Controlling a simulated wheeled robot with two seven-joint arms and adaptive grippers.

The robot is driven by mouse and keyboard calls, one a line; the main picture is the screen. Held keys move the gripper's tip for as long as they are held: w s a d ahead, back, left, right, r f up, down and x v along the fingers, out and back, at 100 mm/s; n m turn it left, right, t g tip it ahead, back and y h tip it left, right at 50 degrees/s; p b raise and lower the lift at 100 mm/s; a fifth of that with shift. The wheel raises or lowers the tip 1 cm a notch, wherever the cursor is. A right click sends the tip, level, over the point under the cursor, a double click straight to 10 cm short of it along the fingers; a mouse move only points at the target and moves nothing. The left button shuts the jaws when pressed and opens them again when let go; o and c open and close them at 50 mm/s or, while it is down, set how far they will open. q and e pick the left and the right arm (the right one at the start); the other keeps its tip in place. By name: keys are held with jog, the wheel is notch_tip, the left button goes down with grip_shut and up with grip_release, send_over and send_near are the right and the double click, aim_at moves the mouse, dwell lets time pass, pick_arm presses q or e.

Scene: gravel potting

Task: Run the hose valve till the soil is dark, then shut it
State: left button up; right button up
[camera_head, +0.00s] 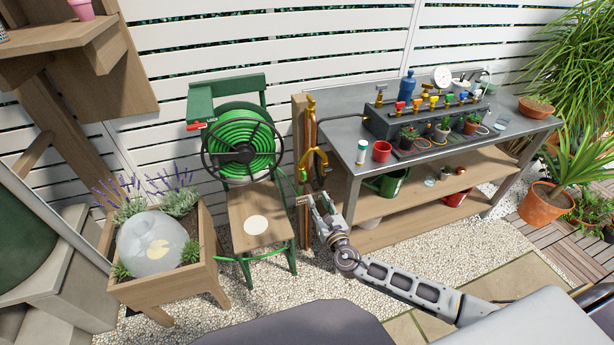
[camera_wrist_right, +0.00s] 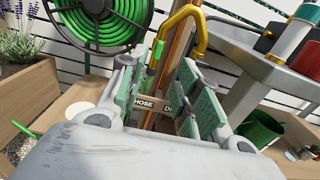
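The brass tap assembly (camera_head: 314,155) stands on a copper pipe by a wooden post between the hose reel and the bench. It also shows in the right wrist view as a yellow curved pipe (camera_wrist_right: 186,28). A green lever (camera_wrist_right: 155,53) hangs beside it. A label reading HOSE (camera_wrist_right: 146,102) shows between my fingers, with a second label partly hidden. My right gripper (camera_head: 314,202) is just below the tap. Its fingers are apart and nothing is visibly clamped. The wooden planter (camera_head: 165,290) holds lavender and a cloudy globe; its soil is mostly hidden. My left gripper is not in view.
The green hose reel (camera_head: 240,145) hangs on a green chair with a red lever (camera_head: 200,126). The grey bench (camera_head: 345,140) at right carries a valve manifold (camera_head: 385,123) with coloured taps, small pots and a red cup (camera_head: 381,152). Gravel (camera_head: 270,285) covers the open ground.

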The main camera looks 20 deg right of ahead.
jog(key=shift+w, duration=0.25)
send_near(305, 176)
jog(key=shift+w, duration=1.55)
jog(key=shift+w+r+b, duration=0.1)
jog(key=shift+w+b, duration=0.25)
jog(key=shift+w, duration=1.2)
jog(key=shift+w+a, duration=0.1)
jog(key=shift+w, duration=1.25)
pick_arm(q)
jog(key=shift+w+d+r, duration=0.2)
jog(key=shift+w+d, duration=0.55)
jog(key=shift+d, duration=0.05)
pick_arm(e)
jog(key=shift+w, duration=0.3)
grip_shut()
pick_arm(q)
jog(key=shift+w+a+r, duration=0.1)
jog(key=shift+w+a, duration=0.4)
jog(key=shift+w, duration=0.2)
